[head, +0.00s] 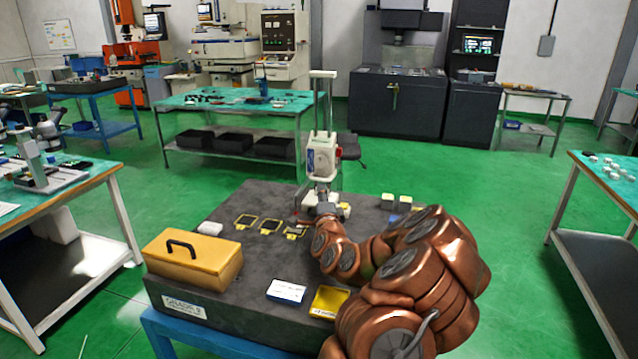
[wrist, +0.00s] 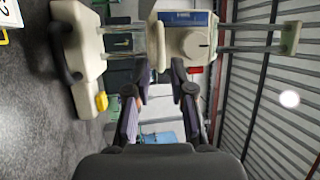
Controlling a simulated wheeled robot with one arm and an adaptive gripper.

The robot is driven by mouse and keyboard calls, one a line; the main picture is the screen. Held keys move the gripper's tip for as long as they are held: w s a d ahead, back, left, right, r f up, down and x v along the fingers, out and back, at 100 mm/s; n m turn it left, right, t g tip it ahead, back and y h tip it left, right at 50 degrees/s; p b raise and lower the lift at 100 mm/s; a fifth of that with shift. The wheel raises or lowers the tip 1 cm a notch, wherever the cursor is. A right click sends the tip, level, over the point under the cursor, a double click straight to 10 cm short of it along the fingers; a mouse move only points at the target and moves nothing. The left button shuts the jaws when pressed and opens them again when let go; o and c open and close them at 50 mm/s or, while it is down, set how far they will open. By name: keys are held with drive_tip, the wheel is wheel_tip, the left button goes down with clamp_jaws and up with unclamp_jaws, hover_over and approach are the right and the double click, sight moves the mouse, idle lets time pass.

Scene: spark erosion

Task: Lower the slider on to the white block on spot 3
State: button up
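The slider (head: 322,158) is a white box on the upright column of a height gauge, clear above the gauge's pale base (head: 312,200). In the wrist view the gauge lies sideways, with the slider (wrist: 188,40) and its round knob at the top middle. My gripper (wrist: 160,80) is open, its fingertips close to the slider's pale plate (wrist: 157,45); contact is unclear. In the head view my arm hides part of the base. Yellow-framed spots (head: 246,221) lie left of the gauge. I cannot read their numbers or tell which white block is on spot 3.
A white block (head: 209,229) lies at the left edge. Pale blocks (head: 388,201) stand at the back right.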

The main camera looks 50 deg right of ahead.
sight(319, 179)
drive_tip(key=shift+p+x, duration=1.2)
drive_tip(key=shift+x, duration=1.9)
drive_tip(key=shift+w+d+r, duration=0.1)
drive_tip(key=shift+w+d, duration=0.25)
drive_tip(key=shift+w, duration=0.1)
clamp_jaws()
